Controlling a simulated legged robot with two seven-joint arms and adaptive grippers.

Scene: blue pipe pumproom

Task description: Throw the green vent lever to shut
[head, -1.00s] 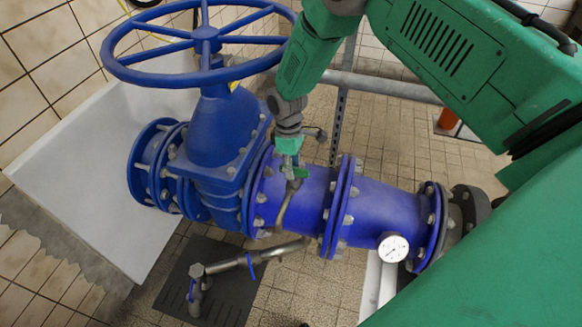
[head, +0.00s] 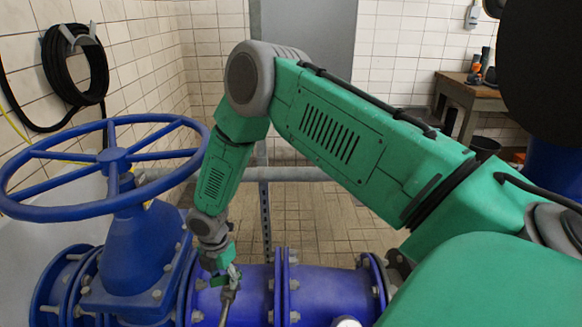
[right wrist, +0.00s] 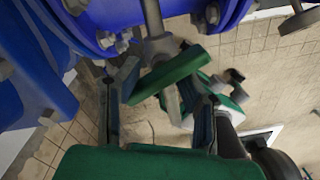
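The green vent lever (right wrist: 172,76) lies slanted across the right wrist view, on a metal stem below the blue pipe. My right gripper (right wrist: 156,88) has its two dark fingers apart, one at each side of the lever's near part. The lever's near end reaches close to the left finger; whether either finger touches it I cannot tell. In the head view my right gripper (head: 223,266) is small, at the thin vent pipe (head: 228,302) in front of the blue main pipe. The lever there is mostly hidden. My left gripper is not in view.
A blue handwheel (head: 112,158) on a gate valve (head: 140,245) stands left of my right arm. The blue flanged pipe (head: 325,294) runs behind the gripper. A grey rail (head: 300,174) crosses beyond it. Open tiled floor (head: 330,220) lies behind; a wooden table (head: 470,98) stands far right.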

